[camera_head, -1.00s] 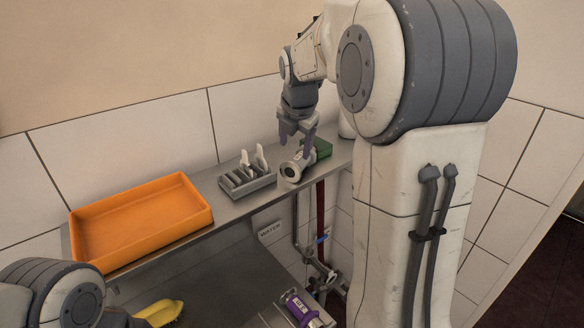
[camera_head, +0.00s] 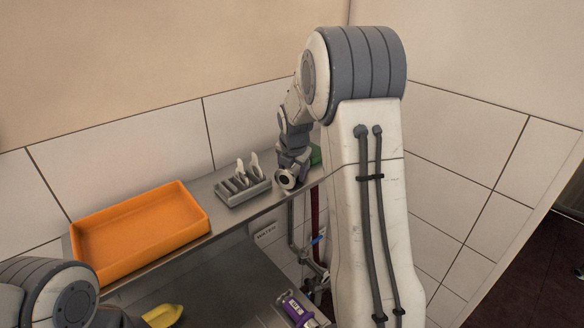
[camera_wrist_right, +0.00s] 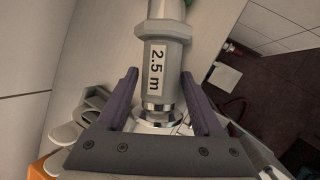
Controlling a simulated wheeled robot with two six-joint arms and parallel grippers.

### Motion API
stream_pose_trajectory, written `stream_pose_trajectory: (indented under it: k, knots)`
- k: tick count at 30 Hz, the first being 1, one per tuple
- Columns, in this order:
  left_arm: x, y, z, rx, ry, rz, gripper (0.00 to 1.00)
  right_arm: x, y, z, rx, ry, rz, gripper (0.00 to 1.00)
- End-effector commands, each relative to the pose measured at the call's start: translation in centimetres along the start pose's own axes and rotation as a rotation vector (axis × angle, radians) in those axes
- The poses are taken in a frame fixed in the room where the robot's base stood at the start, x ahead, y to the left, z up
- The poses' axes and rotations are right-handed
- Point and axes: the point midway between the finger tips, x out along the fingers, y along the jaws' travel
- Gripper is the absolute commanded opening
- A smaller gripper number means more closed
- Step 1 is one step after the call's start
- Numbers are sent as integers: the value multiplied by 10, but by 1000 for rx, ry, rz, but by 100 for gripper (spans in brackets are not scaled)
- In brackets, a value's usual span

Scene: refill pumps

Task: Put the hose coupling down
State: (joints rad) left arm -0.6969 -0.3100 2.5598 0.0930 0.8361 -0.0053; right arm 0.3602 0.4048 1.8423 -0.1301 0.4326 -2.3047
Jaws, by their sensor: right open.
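The hose coupling (camera_head: 286,180) sits near the right end of the metal shelf, its round open end facing out in the head view. In the right wrist view the grey coupling (camera_wrist_right: 160,65) carries a "2.5 m" label and a shiny metal ring. My right gripper (camera_head: 291,165) is at the coupling; in the wrist view its purple fingers (camera_wrist_right: 160,85) are open, one on each side of it, with gaps. Whether the coupling's underside touches the shelf is hidden. My left arm shows at the lower left, but its gripper is out of view.
A grey slotted rack (camera_head: 245,190) with white pieces stands just left of the coupling. An orange tray (camera_head: 140,262) fills the shelf's left part. A green object (camera_head: 316,155) is partly hidden behind my right arm. A purple canister (camera_head: 297,307) and yellow object (camera_head: 163,315) lie below.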

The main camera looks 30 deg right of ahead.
Motion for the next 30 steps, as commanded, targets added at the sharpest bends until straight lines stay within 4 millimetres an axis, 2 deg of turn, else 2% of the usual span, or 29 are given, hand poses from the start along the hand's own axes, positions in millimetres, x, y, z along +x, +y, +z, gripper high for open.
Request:
stream_pose_trajectory:
  k: [5, 6, 11, 12, 23, 30]
  knots:
    - [0, 0, 0, 0, 0, 0, 50, 1, 0, 0, 1, 0, 0, 68]
    - [0, 0, 0, 0, 0, 0, 50, 1, 0, 0, 1, 0, 0, 64]
    - [0, 0, 0, 0, 0, 0, 50, 1, 0, 0, 1, 0, 0, 3]
    - [0, 0, 0, 0, 0, 0, 50, 1, 0, 0, 1, 0, 0, 0]
    - [2, 0, 0, 0, 0, 0, 50, -2, 1, 2, 1, -4, 3, 0]
    - [13, -1, 1, -2, 0, 0, 50, -21, 8, 11, 3, -8, 7, 0]
